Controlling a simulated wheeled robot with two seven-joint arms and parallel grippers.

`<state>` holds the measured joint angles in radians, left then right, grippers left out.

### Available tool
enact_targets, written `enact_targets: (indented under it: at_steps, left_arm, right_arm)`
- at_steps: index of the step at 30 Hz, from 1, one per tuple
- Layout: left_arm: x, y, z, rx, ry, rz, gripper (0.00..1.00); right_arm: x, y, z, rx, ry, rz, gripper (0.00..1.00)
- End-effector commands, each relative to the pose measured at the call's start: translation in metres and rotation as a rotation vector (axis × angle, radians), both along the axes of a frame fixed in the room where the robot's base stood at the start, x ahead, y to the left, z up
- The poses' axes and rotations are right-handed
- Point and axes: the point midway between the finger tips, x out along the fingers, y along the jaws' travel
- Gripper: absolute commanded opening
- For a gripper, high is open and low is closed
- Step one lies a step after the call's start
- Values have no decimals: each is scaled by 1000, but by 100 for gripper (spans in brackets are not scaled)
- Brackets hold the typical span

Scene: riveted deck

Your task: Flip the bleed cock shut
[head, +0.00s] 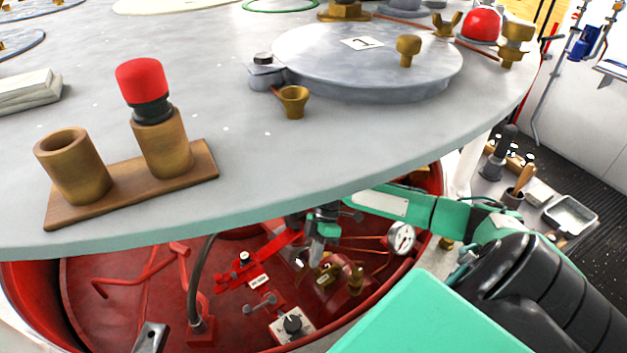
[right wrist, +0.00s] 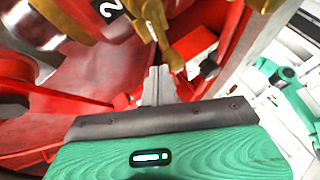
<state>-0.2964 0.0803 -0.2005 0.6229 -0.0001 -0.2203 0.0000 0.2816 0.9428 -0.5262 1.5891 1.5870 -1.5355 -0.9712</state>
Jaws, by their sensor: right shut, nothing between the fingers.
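Brass fittings sit low in the red well under the deck's edge. One brass body (head: 326,276) carries a small white tag, and a smaller brass piece (head: 356,281) stands to its right. I cannot tell for certain which of them is the bleed cock. My right gripper (head: 317,246) reaches in under the deck's rim, just above the tagged brass body. In the right wrist view its fingers (right wrist: 158,84) are shut and empty, with the tips close beside a brass lever (right wrist: 155,22). Whether they touch it is unclear. My left gripper is out of view.
The grey deck (head: 240,190) overhangs the well. The red well wall (head: 50,300) curves around the fittings. A dial gauge (head: 401,238), a hose (head: 199,280) and a black knob on a white plate (head: 292,325) stand near the gripper, leaving little free room.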

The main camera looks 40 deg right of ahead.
Motion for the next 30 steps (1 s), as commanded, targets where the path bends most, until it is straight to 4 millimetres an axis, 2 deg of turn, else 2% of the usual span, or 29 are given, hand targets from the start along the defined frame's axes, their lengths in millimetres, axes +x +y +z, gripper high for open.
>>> enact_targets:
  at_steps: [22,26,30]
  left_arm:
    - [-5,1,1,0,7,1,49]
    - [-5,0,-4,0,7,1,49]
    - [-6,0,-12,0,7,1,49]
  right_arm:
    - [-1,0,2,0,0,0,0]
    - [4,-9,13,-2,-3,-2,0]
    - [12,-25,36,-3,-4,-2,0]
